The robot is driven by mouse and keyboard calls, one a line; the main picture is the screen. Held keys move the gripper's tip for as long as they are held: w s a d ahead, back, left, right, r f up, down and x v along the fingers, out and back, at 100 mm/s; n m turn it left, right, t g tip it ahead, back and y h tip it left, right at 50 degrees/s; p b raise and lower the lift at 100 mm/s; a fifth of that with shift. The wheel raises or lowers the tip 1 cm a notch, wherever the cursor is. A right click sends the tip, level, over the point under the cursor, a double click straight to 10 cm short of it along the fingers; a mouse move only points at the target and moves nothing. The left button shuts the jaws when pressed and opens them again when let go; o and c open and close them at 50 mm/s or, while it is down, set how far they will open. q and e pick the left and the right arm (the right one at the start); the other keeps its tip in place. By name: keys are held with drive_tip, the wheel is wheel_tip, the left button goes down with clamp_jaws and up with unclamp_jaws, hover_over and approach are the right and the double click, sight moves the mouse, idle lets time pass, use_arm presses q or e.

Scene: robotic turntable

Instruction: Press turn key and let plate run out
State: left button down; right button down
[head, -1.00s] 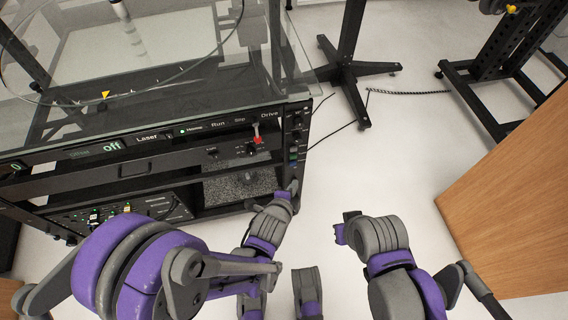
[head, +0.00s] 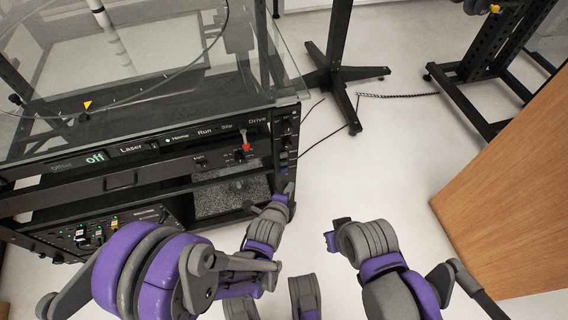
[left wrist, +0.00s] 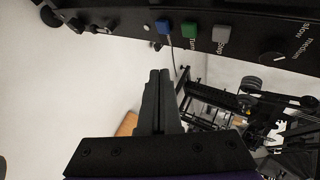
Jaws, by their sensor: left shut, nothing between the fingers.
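The black machine cabinet (head: 150,175) stands at the left, with a strip of keys on its right front post. In the left wrist view that strip has a blue key (left wrist: 162,27), a green key (left wrist: 189,31) and a grey key (left wrist: 222,34). A label reading "Turn" shows beside the green key. My left gripper (head: 290,188) is just below the strip. Its closed, empty fingers (left wrist: 160,78) point at the strip, apart from the keys. My right gripper (head: 331,241) hangs over open floor.
A glass top (head: 170,90) covers the cabinet. A red-tipped lever (head: 245,147) sticks out of its front. A black stand (head: 340,75) with a cable is behind. A wooden panel (head: 510,190) is at right. The white floor between is clear.

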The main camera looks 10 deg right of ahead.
sight(284, 163)
use_arm(q)
drive_tip(key=shift+w+a+b, duration=0.1)
drive_tip(key=shift+w+b, duration=0.5)
drive_tip(key=shift+w, duration=2.1)
drive_tip(key=shift+w+b, duration=0.4)
